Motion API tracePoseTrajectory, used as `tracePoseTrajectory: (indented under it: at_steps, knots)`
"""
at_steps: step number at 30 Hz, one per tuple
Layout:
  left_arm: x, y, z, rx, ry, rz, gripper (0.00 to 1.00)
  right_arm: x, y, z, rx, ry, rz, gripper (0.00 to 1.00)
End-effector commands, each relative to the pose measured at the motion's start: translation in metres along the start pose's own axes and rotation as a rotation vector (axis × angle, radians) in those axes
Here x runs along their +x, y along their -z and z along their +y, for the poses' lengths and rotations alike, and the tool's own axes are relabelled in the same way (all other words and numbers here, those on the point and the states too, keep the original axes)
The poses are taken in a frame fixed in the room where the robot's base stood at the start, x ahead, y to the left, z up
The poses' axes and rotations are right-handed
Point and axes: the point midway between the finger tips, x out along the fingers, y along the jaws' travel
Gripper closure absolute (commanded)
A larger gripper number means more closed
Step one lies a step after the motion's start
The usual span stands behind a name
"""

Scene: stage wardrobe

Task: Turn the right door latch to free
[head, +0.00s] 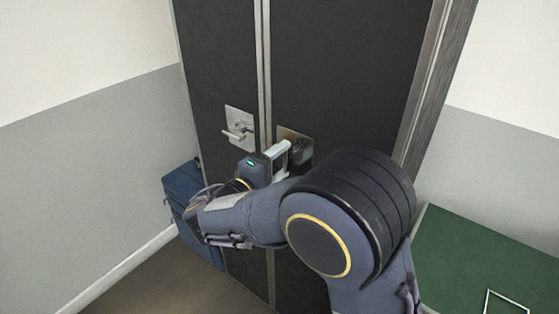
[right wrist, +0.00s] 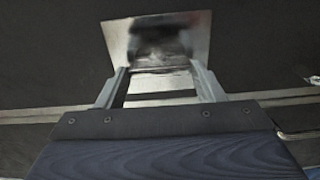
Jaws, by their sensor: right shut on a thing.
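The right door latch shows as a metal plate (head: 307,146) on the right dark wardrobe door (head: 340,70). My right gripper (head: 288,150) is at this plate and covers most of the latch. In the right wrist view the plate (right wrist: 190,30) lies just beyond my right gripper (right wrist: 160,75), whose two fingers stand apart around the latch handle. The gripper is shut on the handle. The handle's angle is largely hidden and blurred, so I cannot tell how far it is turned. My left gripper is not in view.
The left door (head: 222,55) has its own latch plate (head: 239,122) with a lever. A blue case (head: 180,186) stands against the wardrobe's left side. A green-topped surface (head: 465,255) is at lower right. Both doors look shut, with metal edges meeting between them.

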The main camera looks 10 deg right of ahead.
Motion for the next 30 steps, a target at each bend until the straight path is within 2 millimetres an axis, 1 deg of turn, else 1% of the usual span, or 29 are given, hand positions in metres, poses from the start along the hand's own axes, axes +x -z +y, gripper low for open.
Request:
tracePoseTrajectory:
  at_steps: [17,18,22,30]
  knots:
    - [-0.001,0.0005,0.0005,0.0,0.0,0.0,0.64,-0.0001,-0.0002,-0.0013,-0.031,0.002,0.0,0.61]
    - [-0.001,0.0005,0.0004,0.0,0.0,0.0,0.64,-0.0001,-0.0002,-0.0013,-0.031,0.002,0.0,0.33]
    - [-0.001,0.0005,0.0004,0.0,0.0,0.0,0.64,-0.0001,-0.0001,-0.001,-0.03,0.001,0.0,0.16]
    - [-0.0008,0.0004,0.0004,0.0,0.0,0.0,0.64,-0.0007,0.0001,-0.0006,-0.027,0.0,0.0,0.16]
